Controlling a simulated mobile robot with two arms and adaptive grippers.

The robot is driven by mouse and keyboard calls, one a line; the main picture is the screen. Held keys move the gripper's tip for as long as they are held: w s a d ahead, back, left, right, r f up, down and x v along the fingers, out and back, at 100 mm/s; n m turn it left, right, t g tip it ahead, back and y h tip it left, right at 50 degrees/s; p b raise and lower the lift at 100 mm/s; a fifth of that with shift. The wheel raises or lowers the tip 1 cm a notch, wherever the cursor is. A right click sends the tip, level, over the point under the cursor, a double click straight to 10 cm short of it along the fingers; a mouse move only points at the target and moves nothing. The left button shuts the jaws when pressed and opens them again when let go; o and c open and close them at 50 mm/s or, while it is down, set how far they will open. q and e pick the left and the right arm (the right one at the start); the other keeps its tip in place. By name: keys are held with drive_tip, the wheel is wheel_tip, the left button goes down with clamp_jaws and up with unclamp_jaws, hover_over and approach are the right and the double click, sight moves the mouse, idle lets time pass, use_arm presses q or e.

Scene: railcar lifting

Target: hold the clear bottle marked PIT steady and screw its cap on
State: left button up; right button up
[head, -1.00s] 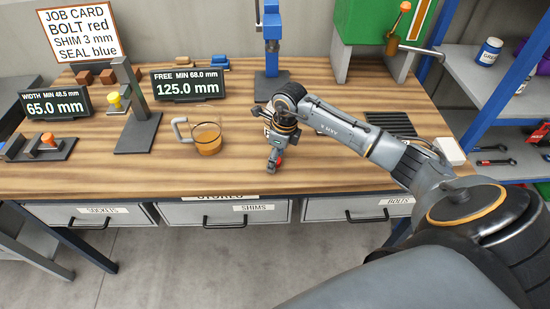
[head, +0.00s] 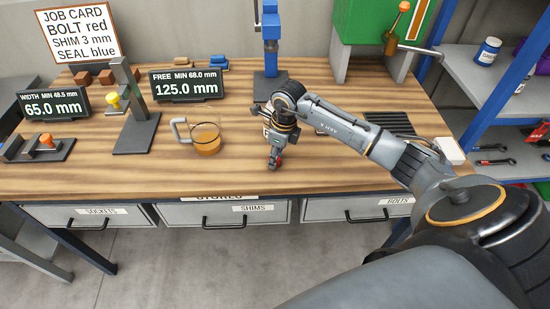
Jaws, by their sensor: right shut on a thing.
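My right gripper (head: 274,162) points down at the wooden bench near its front middle. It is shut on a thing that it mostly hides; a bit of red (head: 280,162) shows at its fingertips. I cannot tell what the held thing is. I cannot make out a clear bottle marked PIT or its cap; the right wrist covers part of the bench there. My left gripper is not in view.
A clear mug (head: 206,138) with amber liquid stands left of my right gripper. A blue press (head: 270,45) stands behind it, and a grey stand (head: 139,125) farther left. A shelf (head: 482,70) is at the right.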

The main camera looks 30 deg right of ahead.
drive_tip(key=shift+w+r+b, duration=0.1)
drive_tip(key=shift+r+b, duration=0.25)
drive_tip(key=shift+r, duration=0.05)
drive_tip(key=shift+r+b, duration=0.5)
drive_tip(key=shift+r, duration=0.1)
drive_tip(key=s+a+r+b, duration=0.4)
drive_tip(key=s+a+r, duration=0.2)
drive_tip(key=s+r, duration=0.4)
drive_tip(key=shift+s+r, duration=0.3)
drive_tip(key=shift+s, duration=1.1)
drive_tip(key=shift+a, duration=0.1)
